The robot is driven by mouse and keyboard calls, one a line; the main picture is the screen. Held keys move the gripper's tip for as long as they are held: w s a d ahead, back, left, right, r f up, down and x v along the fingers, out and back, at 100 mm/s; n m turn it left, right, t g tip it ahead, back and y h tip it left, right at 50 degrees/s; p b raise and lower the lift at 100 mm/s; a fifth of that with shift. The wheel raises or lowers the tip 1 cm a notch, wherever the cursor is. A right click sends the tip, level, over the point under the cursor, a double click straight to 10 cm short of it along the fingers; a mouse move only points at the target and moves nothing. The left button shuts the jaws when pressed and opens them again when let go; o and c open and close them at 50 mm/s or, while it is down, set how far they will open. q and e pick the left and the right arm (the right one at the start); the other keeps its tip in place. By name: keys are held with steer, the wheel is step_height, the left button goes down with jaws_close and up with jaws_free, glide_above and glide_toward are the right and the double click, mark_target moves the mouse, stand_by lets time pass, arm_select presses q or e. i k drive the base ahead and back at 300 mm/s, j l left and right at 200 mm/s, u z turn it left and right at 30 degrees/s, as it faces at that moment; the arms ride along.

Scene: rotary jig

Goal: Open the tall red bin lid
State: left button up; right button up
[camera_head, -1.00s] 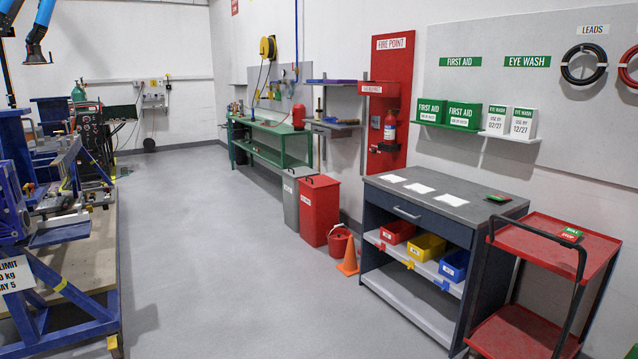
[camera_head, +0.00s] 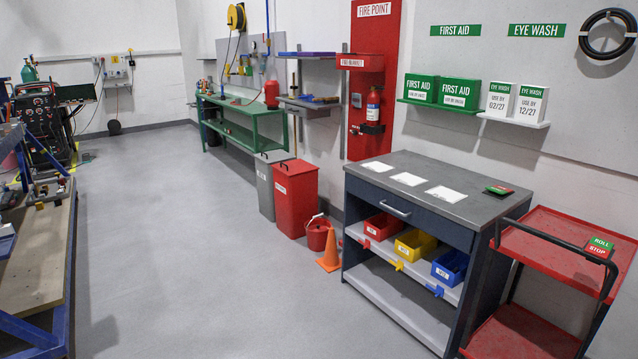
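The tall red bin (camera_head: 296,202) stands on the floor against the right-hand wall, near the middle of the head view. Its lid (camera_head: 295,168) is down, with a dark handle on top. A grey bin of similar height (camera_head: 266,190) stands right beside it on the left. A small red bucket (camera_head: 318,233) is on the floor in front of the red bin's right side. Neither of my grippers is in view.
An orange cone (camera_head: 329,250) and a dark workbench (camera_head: 410,217) with coloured trays stand right of the bin. A red trolley (camera_head: 560,255) is at the near right. A blue-framed bench (camera_head: 40,270) lines the left. The grey floor (camera_head: 180,240) between is clear.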

mark_target(298, 166)
steer(key=i+j+u, duration=0.1)
steer(key=i+u, duration=0.2)
steer(key=i, duration=0.4)
steer(key=i+u, duration=0.25)
steer(key=i, duration=0.4)
steer(key=i+l+u, duration=0.3)
steer(key=i, duration=0.8)
steer(key=i+j+z, duration=0.15)
steer(key=i, duration=0.35)
steer(key=i+j, duration=0.1)
steer(key=i, duration=0.35)
steer(key=i+j+z, duration=0.15)
steer(key=i, duration=0.3)
